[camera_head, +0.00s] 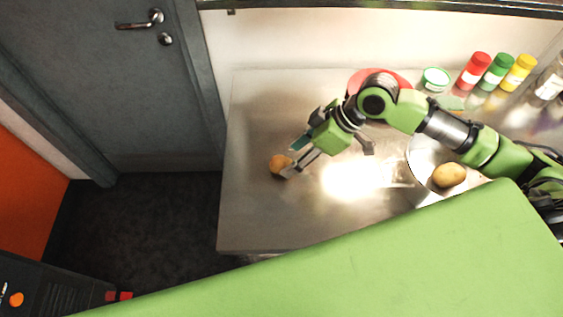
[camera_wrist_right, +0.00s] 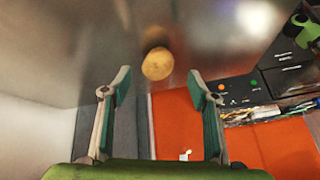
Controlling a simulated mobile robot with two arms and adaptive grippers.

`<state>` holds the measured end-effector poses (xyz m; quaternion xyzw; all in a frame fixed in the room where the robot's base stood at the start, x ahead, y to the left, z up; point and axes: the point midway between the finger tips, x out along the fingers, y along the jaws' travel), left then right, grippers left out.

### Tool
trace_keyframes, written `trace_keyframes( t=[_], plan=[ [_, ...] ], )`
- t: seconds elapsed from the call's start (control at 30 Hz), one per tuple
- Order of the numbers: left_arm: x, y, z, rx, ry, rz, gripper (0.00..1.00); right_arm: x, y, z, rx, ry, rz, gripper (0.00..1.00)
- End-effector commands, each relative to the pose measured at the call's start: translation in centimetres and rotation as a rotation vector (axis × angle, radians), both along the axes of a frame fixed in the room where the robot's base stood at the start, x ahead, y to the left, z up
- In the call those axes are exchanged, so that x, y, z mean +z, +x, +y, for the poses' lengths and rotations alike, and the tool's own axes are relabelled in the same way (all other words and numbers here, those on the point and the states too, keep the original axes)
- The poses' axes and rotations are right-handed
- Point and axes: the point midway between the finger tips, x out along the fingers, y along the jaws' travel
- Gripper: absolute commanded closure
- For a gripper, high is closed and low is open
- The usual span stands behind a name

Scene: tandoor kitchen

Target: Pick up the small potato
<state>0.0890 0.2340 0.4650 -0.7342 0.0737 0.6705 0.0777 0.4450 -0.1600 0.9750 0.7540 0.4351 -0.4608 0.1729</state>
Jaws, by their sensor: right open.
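The small potato (camera_head: 280,163) is round and brown. It lies on the steel counter near its left edge. My right gripper (camera_head: 293,158) is at the potato's right side with its fingers apart, pointing left toward it. In the right wrist view the potato (camera_wrist_right: 158,66) shows just beyond the fingertips of the open right gripper (camera_wrist_right: 159,82), centred between them. Nothing is held there. Whether a finger touches the potato cannot be told. My left gripper is not in view.
A larger yellowish potato (camera_head: 449,175) sits on a round plate (camera_head: 421,159) at the right. Red, green (camera_head: 497,71) and yellow bottles stand at the back right by a small tub (camera_head: 435,79). A red round item (camera_head: 358,80) is partly behind my arm. The counter's front left is clear.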

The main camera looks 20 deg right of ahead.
Motion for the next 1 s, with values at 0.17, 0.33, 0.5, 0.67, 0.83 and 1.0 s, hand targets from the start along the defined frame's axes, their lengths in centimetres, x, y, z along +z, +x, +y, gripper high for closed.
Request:
trace_keyframes(
  t=[0.17,0.33,0.5,0.67,0.83,1.0],
  plan=[
    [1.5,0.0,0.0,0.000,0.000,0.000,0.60,-1.9,1.1,1.3,0.001,0.003,0.004,0.45],
    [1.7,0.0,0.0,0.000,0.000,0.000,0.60,-3.5,1.3,2.0,0.002,0.000,0.001,0.45],
    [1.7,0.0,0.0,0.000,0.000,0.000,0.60,-3.7,1.4,2.1,0.002,-0.001,0.000,0.45],
    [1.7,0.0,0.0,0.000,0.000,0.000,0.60,-3.7,1.4,2.1,0.002,-0.001,0.000,0.69],
    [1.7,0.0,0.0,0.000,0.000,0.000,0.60,-3.7,1.4,2.1,0.002,0.000,-0.001,0.87],
    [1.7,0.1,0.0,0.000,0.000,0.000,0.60,-3.6,1.4,2.1,0.002,0.000,-0.001,0.87]
  ],
)
